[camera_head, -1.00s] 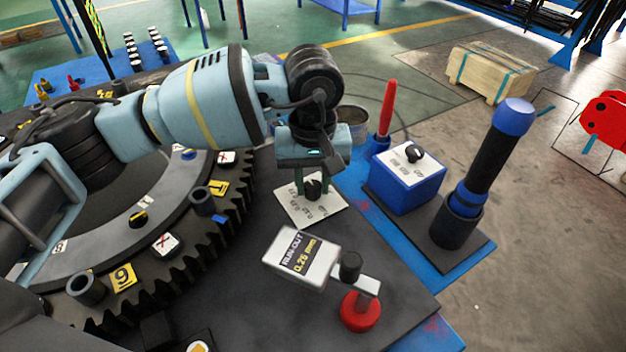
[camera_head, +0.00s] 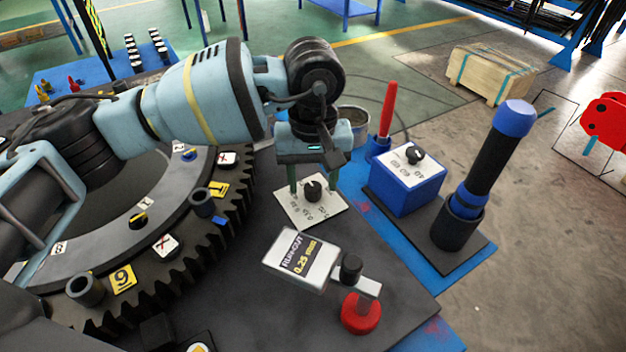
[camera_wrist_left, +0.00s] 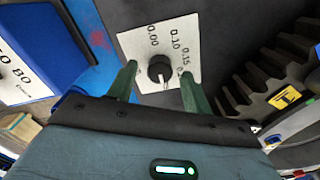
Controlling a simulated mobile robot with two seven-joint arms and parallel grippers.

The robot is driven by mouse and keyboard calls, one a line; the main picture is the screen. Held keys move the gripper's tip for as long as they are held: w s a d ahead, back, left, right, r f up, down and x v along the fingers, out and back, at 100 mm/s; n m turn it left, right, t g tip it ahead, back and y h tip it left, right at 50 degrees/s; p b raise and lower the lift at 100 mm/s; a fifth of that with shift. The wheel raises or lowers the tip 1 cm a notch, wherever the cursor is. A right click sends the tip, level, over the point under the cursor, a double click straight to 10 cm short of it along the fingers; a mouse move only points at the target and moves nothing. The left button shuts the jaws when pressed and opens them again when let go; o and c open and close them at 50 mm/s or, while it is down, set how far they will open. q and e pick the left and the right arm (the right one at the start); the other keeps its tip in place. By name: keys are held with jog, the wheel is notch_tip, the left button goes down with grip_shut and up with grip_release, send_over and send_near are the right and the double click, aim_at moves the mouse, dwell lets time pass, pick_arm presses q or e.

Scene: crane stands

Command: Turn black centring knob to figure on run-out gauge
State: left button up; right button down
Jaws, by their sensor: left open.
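The black centring knob (camera_head: 313,190) stands on a white dial plate (camera_head: 297,213) on the dark table. In the left wrist view the knob (camera_wrist_left: 159,68) has a pale pointer line toward my gripper; figures 0.00, 0.10 and 0.15 show on the plate, with another partly hidden by a finger. The run-out gauge (camera_head: 281,250) reads 0.25 mm. My left gripper (camera_head: 313,184) is open, its green fingers on either side of the knob, with gaps visible in the left wrist view (camera_wrist_left: 159,90). My right gripper is not in view.
A blue box (camera_head: 405,193) with another black knob stands to the right, beside a black and blue cylinder (camera_head: 489,165) in a holder. The gauge's red base (camera_head: 361,314) is in front. A large toothed ring (camera_head: 235,215) lies left.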

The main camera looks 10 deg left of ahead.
aim_at(313, 186)
pick_arm(q)
notch_tip(313, 186, up, 7)
jog(key=shift+f, duration=0.1)
dwell(0.6)
